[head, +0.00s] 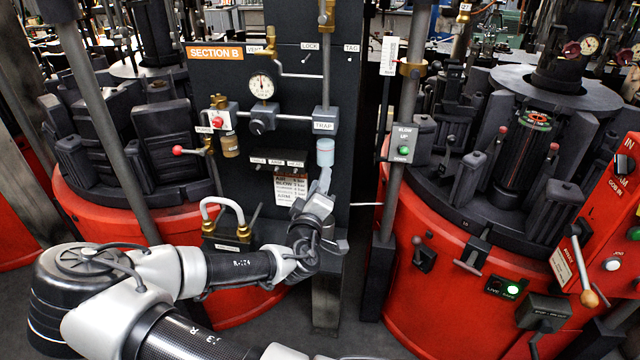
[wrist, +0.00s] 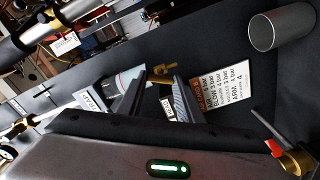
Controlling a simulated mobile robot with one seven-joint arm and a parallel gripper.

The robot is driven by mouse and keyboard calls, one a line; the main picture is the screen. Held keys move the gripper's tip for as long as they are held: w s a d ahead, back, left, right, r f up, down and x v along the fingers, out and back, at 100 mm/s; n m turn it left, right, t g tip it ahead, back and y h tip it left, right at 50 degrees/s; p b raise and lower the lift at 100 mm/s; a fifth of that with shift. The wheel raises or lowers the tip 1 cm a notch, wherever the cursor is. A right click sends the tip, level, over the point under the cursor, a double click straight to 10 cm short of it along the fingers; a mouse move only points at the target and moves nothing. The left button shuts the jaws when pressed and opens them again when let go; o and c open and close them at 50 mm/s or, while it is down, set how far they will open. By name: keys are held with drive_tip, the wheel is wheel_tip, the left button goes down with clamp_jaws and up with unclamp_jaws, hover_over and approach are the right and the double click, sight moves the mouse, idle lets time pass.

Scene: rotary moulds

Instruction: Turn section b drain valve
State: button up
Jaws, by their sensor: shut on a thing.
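The SECTION B panel (head: 285,95) stands upright in the middle of the head view. On its right side the TRAP block (head: 325,120) has a clear bluish bowl (head: 325,152) hanging under it. My gripper (head: 324,182) is raised right below this bowl. In the wrist view my gripper (wrist: 160,78) has its two dark fingers on either side of a small brass part, seemingly the drain valve (wrist: 160,73). The jaws are shut on it. The bowl (wrist: 128,80) shows partly behind the left finger. In the head view the valve is hidden by my gripper.
A metal cup-like tube (wrist: 280,27) juts out in the wrist view. Red rotary mould machines flank the panel, the right one (head: 440,290) close.

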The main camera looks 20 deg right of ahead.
idle(0.4)
drive_tip(key=o, duration=1.1)
drive_tip(key=p+v, duration=0.5)
drive_tip(key=v, duration=1.2)
drive_tip(key=shift+s+a, duration=0.2)
drive_tip(key=shift+f+p, duration=0.1)
drive_tip(key=shift+p, duration=0.2)
